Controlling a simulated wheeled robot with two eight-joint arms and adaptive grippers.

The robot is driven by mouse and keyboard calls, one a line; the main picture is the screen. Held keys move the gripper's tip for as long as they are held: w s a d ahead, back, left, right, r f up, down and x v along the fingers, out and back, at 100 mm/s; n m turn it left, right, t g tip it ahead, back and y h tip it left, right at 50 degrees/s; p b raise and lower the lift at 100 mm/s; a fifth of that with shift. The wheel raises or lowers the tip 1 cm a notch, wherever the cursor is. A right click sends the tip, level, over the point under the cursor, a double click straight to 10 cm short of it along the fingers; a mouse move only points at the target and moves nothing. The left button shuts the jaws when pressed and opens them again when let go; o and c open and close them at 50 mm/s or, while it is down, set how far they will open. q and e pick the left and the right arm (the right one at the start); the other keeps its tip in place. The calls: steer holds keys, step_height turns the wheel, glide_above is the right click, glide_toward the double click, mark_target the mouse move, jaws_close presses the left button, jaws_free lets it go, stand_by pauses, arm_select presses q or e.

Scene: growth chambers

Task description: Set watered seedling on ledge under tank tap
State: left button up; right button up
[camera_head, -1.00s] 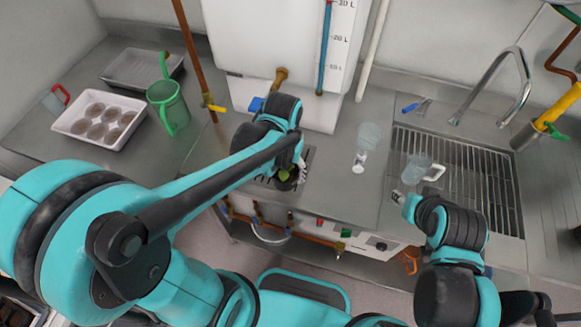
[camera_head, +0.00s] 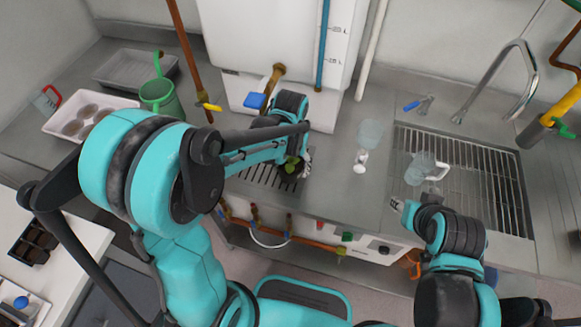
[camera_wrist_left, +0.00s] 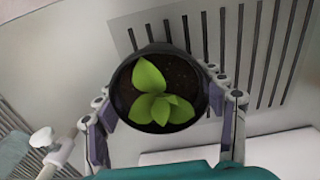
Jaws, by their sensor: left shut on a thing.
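A green seedling in a dark round pot (camera_wrist_left: 157,92) is held between the fingers of my left gripper (camera_wrist_left: 160,97) in the left wrist view. The white tank (camera_head: 265,45) stands behind, with a brass tap (camera_head: 275,76) and blue handle (camera_head: 255,101) just behind my left wrist. My right gripper (camera_head: 398,206) is near the sink's front left corner; its fingers are unclear.
A clear jug (camera_head: 420,168) stands at the sink grating (camera_head: 485,190). A clear flask-like vessel (camera_head: 369,134) stands left of it. A green watering can (camera_head: 160,98) and a white seedling tray (camera_head: 62,130) are at left. Copper pipes (camera_head: 290,237) run below the counter edge.

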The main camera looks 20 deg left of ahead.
arm_select(q)
steer(key=shift+f, duration=0.1)
steer(key=o, duration=1.5)
steer(key=shift+r, duration=0.25)
step_height(320, 180, up, 12)
steer(key=p, duration=0.4)
steer(key=shift+s+f, duration=0.1)
steer(key=shift+s, duration=0.05)
